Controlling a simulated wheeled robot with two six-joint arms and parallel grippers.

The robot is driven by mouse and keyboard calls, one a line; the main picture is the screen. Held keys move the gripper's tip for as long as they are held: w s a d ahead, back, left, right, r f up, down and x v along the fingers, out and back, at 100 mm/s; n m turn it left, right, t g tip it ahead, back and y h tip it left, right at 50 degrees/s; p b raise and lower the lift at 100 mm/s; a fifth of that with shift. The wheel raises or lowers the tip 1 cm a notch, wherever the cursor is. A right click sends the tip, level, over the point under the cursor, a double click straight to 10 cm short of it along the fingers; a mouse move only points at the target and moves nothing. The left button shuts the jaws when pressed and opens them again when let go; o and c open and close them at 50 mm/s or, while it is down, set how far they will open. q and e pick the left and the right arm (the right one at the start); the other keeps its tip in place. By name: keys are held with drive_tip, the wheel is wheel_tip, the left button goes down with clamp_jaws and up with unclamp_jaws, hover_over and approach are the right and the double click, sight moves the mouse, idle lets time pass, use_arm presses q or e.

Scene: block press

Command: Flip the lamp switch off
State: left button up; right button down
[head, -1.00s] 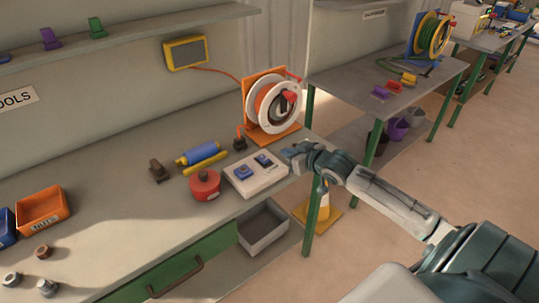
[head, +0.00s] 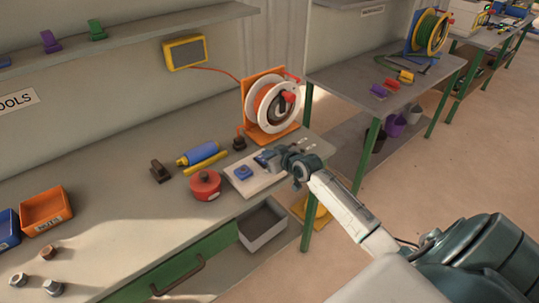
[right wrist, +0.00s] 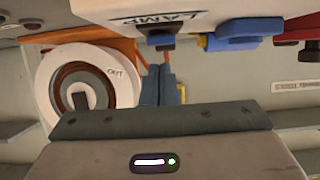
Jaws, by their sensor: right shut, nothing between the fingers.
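A white switch box (head: 243,187) lies on the workbench and has two blue switches. One switch (head: 243,172) shows clear on its left part. The other, darker switch is partly covered by my right gripper (head: 264,158) in the head view. In the right wrist view the box (right wrist: 110,10) is upside down, with a LAMP label (right wrist: 165,19) beside a dark blue switch (right wrist: 160,38). My shut, empty fingers (right wrist: 163,72) point at that switch, very close to it; I cannot tell if they touch. My left gripper is out of view.
A red round pot (head: 205,187) stands left of the box. An orange cable reel (head: 270,105) and a black plug-like piece (head: 239,143) are behind it. A yellow-framed lamp-like box (head: 185,52) hangs on the wall. A grey bin (head: 262,228) sits below the bench edge.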

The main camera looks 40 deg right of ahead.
drive_tip(key=shift+s+f, duration=0.2)
drive_tip(key=shift+f, duration=0.5)
